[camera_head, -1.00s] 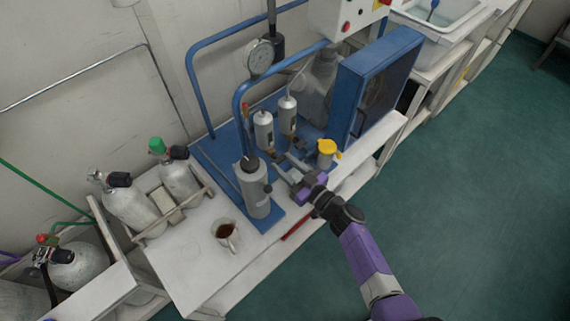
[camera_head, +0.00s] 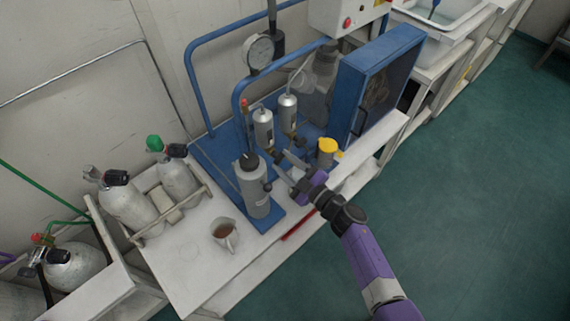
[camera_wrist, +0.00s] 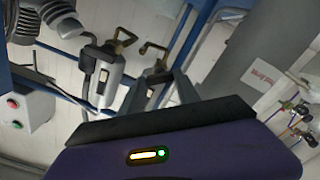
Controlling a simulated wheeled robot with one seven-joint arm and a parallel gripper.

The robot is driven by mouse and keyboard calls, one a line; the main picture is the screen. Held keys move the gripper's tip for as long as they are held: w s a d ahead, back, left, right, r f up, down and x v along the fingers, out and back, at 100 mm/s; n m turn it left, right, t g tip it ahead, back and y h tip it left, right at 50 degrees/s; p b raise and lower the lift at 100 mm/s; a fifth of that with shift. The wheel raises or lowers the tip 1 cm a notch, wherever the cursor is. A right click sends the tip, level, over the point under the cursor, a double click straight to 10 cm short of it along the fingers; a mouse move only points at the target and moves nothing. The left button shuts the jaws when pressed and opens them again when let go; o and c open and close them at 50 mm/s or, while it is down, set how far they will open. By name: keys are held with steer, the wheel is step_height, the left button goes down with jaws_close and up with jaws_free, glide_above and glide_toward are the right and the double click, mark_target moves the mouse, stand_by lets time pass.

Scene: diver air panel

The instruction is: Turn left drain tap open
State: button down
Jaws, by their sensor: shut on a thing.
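Two silver filter cylinders stand on the blue panel in the head view, the left one (camera_head: 263,128) and the right one (camera_head: 288,114). My gripper (camera_head: 281,163) reaches in low beneath them, behind the grey bottle's right side. In the wrist view my gripper's two grey fingers (camera_wrist: 160,80) close around the left drain tap (camera_wrist: 156,56), a small brass-coloured handle; its lower part is hidden between them. The other tap (camera_wrist: 123,42), with a brass loop handle, sits free to the left, beside a silver cylinder (camera_wrist: 107,76). The held tap's exact angle is hard to tell.
A large grey bottle (camera_head: 254,193) stands close left of my gripper. A yellow-topped container (camera_head: 327,152) is close on its right. A blue box (camera_head: 374,82) stands behind.

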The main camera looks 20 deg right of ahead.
steer(key=n+b, duration=0.1)
steer(key=n, duration=0.3)
steer(key=shift+f+n, duration=0.15)
steer(key=shift+n, duration=0.15)
steer(key=shift+n+b, duration=0.9)
steer(key=shift+n, duration=1)
steer(key=c, duration=0.9)
jaws_free()
steer(key=shift+s, duration=0.1)
steer(key=v, duration=0.7)
steer(key=shift+s, duration=0.3)
